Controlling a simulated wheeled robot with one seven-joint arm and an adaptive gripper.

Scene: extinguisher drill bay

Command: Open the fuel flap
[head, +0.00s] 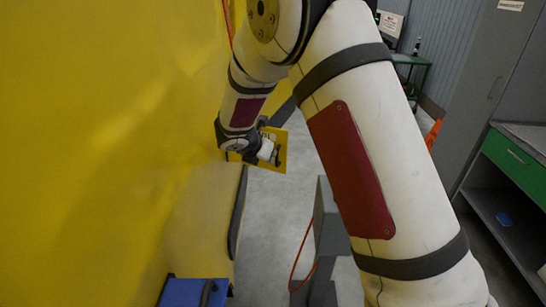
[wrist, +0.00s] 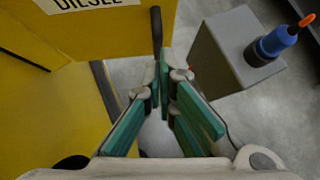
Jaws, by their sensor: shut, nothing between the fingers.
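The fuel flap (head: 277,158) is a yellow plate that stands out from the big yellow body panel (head: 110,130), so it looks swung open. In the wrist view the flap (wrist: 120,40) fills the top left, with a partly cut-off DIESEL label (wrist: 92,4). A dark upright handle (wrist: 156,30) is near its right edge. My gripper (wrist: 163,80) is shut and empty, with its green-padded fingertips just below the handle. Whether they touch it I cannot tell. In the head view my gripper (head: 268,151) is in front of the flap and hides part of it.
A grey pedestal (head: 328,215) stands right of the flap; in the wrist view a blue bottle (wrist: 272,44) with an orange tip is on it. A blue box (head: 190,292) is low by the yellow panel. A bench (head: 520,150) is at right.

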